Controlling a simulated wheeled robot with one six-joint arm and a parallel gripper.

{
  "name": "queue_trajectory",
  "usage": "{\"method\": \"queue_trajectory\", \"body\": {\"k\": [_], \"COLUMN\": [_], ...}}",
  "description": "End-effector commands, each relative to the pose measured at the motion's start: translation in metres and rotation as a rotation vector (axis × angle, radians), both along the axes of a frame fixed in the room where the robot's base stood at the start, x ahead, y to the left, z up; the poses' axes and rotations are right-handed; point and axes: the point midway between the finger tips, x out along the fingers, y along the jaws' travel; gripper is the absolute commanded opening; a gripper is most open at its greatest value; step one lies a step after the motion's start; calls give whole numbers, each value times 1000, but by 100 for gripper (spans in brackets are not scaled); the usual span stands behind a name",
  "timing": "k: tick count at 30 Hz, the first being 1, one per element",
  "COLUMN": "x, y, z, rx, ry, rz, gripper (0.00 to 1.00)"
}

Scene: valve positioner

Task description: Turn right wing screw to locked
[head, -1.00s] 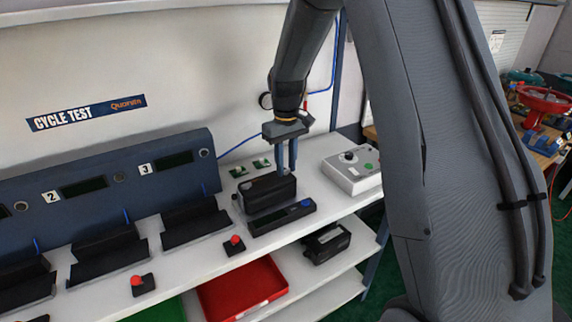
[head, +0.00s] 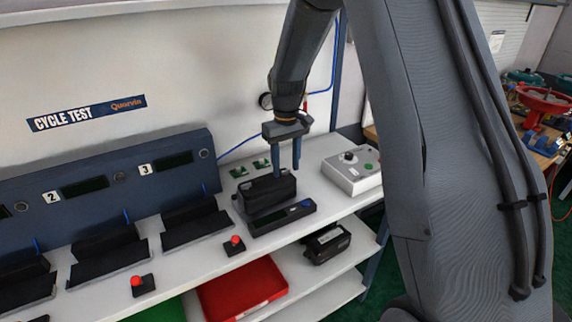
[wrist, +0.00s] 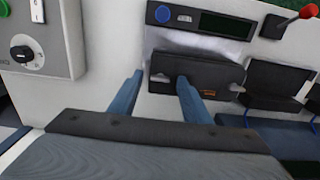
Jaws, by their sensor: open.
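A dark box-shaped positioner (head: 267,193) sits on the white bench, behind a flat dark unit (head: 282,218) with a blue button. My gripper (head: 287,172) is open, fingers pointing down at the right part of the positioner. In the wrist view the positioner (wrist: 210,75) shows an orange label. There my gripper (wrist: 160,76) has one blue finger beyond the positioner's left end and one in front of its face. A small pale shape between the fingertips may be the right wing screw (wrist: 160,77); its setting is too small to read.
A grey control box (head: 352,174) with a knob and green button stands to the right on the bench. Test cradles (head: 195,222) and small red-topped switches (head: 234,246) lie to the left. A red bin (head: 242,288) is on the shelf below.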

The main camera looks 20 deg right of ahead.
Motion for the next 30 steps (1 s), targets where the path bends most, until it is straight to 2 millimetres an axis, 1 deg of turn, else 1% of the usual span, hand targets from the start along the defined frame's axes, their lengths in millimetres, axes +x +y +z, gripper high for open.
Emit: {"method": "queue_trajectory", "body": {"k": [2, 5, 15, 18, 23, 30], "x": [0, 1, 1, 1, 0, 0], "y": [0, 0, 0, 0, 0, 0], "z": [1, 7, 59, 70, 78, 78], "rx": [0, 1, 0, 0, 0, 0], "ry": [0, -2, -3, -3, 0, 0], "rz": [0, 0, 0, 0, 0, 0], "gripper": [44, 44, 44, 44, 44, 44]}}
